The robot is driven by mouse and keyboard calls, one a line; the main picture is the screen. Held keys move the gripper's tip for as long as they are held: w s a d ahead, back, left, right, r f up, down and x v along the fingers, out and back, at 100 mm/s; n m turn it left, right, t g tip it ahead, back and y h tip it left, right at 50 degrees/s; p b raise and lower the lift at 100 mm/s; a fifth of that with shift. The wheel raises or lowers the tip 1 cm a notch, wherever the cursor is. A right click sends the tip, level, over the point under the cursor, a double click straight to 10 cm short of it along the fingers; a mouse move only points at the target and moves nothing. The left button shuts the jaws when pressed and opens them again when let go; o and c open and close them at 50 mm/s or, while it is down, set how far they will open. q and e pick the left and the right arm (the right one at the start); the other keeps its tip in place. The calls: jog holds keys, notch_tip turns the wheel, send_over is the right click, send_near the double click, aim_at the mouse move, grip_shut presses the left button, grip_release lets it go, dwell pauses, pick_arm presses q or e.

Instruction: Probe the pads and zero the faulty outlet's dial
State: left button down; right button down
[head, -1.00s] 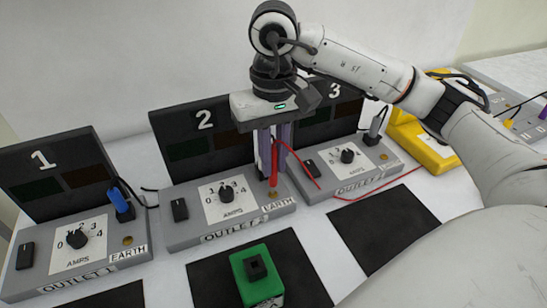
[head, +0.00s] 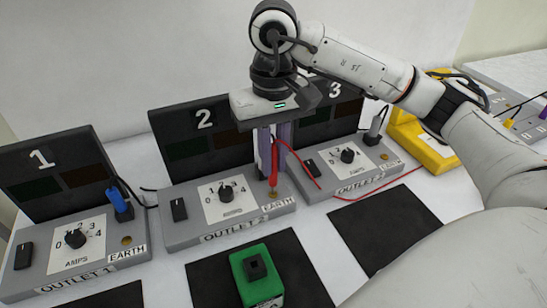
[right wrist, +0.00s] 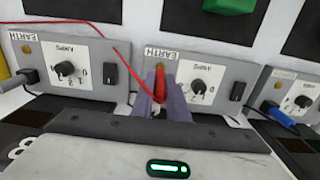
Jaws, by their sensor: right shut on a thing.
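My right gripper (head: 274,172) is shut on a red probe (head: 274,165) and holds it upright, tip down at the brass earth pad (head: 272,193) of outlet 2 (head: 235,228). Whether the tip touches is hard to tell. The probe also shows between the fingers in the right wrist view (right wrist: 160,84). Outlet 2's dial (head: 226,195) stands left of the probe. Outlet 1 (head: 85,270) has a dial (head: 76,239) and earth pad (head: 126,240). Outlet 3 (head: 355,182) has a dial (head: 347,156) and pad (head: 385,156). My left gripper is not in view.
Dark panels numbered 1 (head: 50,180), 2 and 3 stand behind the outlets. A blue plug (head: 119,200) is in outlet 1, a grey plug (head: 375,128) in outlet 3. A green block (head: 256,278) lies on a black mat in front. A yellow meter (head: 420,140) stands right, with the red lead nearby.

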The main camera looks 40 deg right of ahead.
dwell(0.5)
jog(key=shift+r+p, duration=2.15)
jog(key=shift+r, duration=1.35)
